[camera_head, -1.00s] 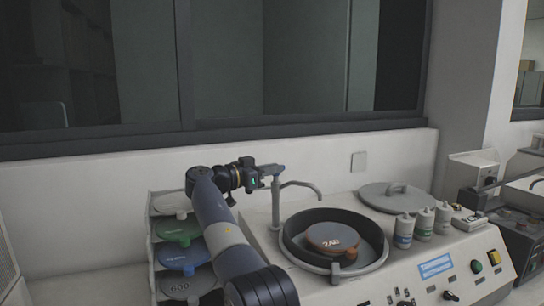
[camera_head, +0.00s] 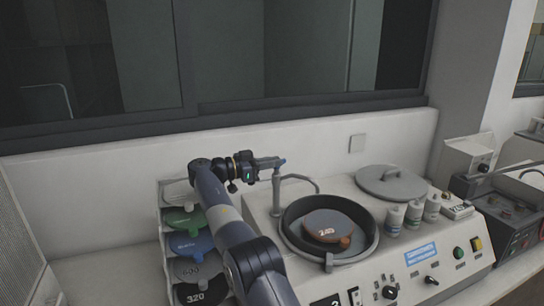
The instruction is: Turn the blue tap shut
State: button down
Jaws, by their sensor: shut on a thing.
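The blue tap (camera_head: 281,161) sits on top of a grey post that rises from the machine's deck, left of the round bowl. Its thin curved spout (camera_head: 305,180) reaches right toward the bowl. My gripper (camera_head: 274,162) comes in from the left at the height of the tap and is shut on its blue handle. The jaws hide most of the handle, so its exact angle is hard to tell.
The black-rimmed bowl (camera_head: 290,236) holds a brown disc marked 240 (camera_head: 328,225). A rack of coloured discs (camera_head: 186,246) stands left of my arm. Several bottles (camera_head: 414,214), a grey lid (camera_head: 393,184) and a control panel (camera_head: 425,262) lie to the right. The wall is close behind.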

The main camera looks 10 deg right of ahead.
jog(key=shift+f, duration=0.5)
jog(key=c, duration=1.6)
grip_release()
jog(key=shift+a, duration=0.1)
jog(key=shift+c, duration=0.2)
jog(key=shift+o, duration=0.7)
jog(key=shift+s+r, duration=0.15)
jog(key=shift+w, duration=0.25)
jog(key=shift+s+r, duration=0.1)
jog(key=shift+r, duration=0.05)
jog(key=shift+b, duration=0.3)
jog(key=t+b, duration=0.1)
jog(key=b, duration=0.3)
jog(key=shift+f+n, duration=0.25)
jog(key=shift+n, duration=0.05)
